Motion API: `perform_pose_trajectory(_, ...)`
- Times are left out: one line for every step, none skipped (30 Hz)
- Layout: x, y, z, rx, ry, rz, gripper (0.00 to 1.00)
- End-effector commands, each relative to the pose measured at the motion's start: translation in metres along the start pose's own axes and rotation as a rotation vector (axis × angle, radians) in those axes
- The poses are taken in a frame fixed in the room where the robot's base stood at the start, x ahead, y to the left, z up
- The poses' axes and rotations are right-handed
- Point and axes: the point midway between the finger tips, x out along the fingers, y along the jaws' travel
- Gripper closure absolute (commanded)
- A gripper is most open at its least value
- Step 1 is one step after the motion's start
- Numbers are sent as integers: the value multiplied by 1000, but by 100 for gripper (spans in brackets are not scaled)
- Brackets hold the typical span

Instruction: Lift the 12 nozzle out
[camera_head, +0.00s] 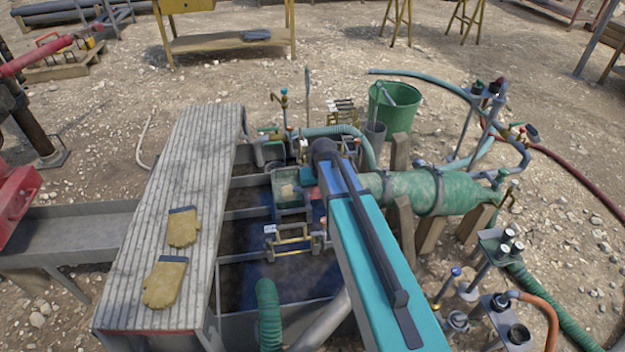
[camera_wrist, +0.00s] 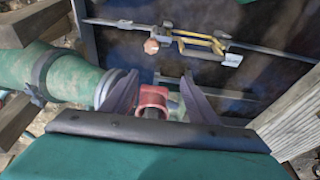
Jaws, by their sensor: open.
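My gripper (camera_wrist: 160,78) is open. In the wrist view its two grey fingers stand left and right of a red ring-shaped fitting (camera_wrist: 153,97), with visible gaps; I cannot tell whether they touch it. The fitting also shows in the head view as a small red patch (camera_head: 307,176) beside my arm. I see no readable "12", so I cannot tell which part is the 12 nozzle. A yellow-handled rack (camera_wrist: 200,45) with a white tag (camera_wrist: 233,59) sits on a bar across the tank; the tag is unreadable. My arm hides part of the tank in the head view.
A green hose or pipe (camera_wrist: 70,80) lies close left of the gripper. The tank's dark mud (camera_head: 250,275) is below. A ribbed walkway (camera_head: 185,130) holds two gloves (camera_head: 165,282). A green bucket (camera_head: 400,112) and hose stands surround the right side.

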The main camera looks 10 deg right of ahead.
Motion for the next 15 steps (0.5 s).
perform_pose_trajectory(-16,0,-19,0,28,0,46)
perform_pose_trajectory(-25,0,-28,0,43,0,46)
perform_pose_trajectory(-36,0,-39,0,62,0,46)
perform_pose_trajectory(-44,-1,-47,0,75,0,46)
perform_pose_trajectory(-52,-1,-54,0,87,0,46)
perform_pose_trajectory(-62,-1,-63,0,103,0,46)
perform_pose_trajectory(-68,-1,-69,-1,114,0,46)
perform_pose_trajectory(-75,-1,-74,-1,124,-1,46)
perform_pose_trajectory(-82,-1,-80,-1,135,-1,46)
perform_pose_trajectory(-86,-1,-84,-1,141,-1,46)
perform_pose_trajectory(-90,-1,-87,-1,147,-1,46)
perform_pose_trajectory(-95,-1,-91,-1,154,-1,46)
perform_pose_trajectory(-97,-1,-92,-1,158,-1,46)
perform_pose_trajectory(-99,-1,-94,-1,161,-1,46)
perform_pose_trajectory(-100,-2,-95,-1,163,-1,46)
